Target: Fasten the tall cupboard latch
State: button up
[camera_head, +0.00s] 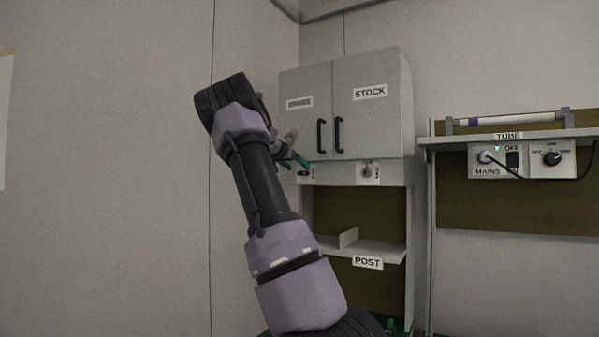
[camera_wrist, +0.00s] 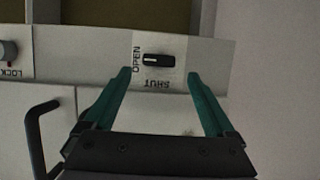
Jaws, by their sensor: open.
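The tall cupboard (camera_head: 345,110) is grey with two doors, each with a black handle. In the wrist view, a black turn latch (camera_wrist: 158,60) sits on a pale strip, with "OPEN" beside its left end and an upside-down "SHUT" below it. The latch lies sideways, with a white mark at its left end, towards "OPEN". My gripper (camera_wrist: 159,76) is open and empty, its teal fingertips to either side of the latch and slightly below it in the picture. They appear apart from it. My gripper also shows in the head view (camera_head: 295,160), partly hidden by my wrist.
A lock knob (camera_wrist: 8,50) marked "LOCK" is at the wrist view's left edge. A black door handle (camera_wrist: 35,130) stands out near my gripper. Below the cupboard is a "POST" shelf (camera_head: 378,250). A tube shelf (camera_head: 510,137) with a mains box (camera_head: 495,161) is at right.

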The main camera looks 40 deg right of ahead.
aim_at(303, 173)
jog(key=shift+x, duration=2)
jog(key=shift+s, duration=0.1)
jog(key=shift+c, duration=0.3)
jog(key=c, duration=1.3)
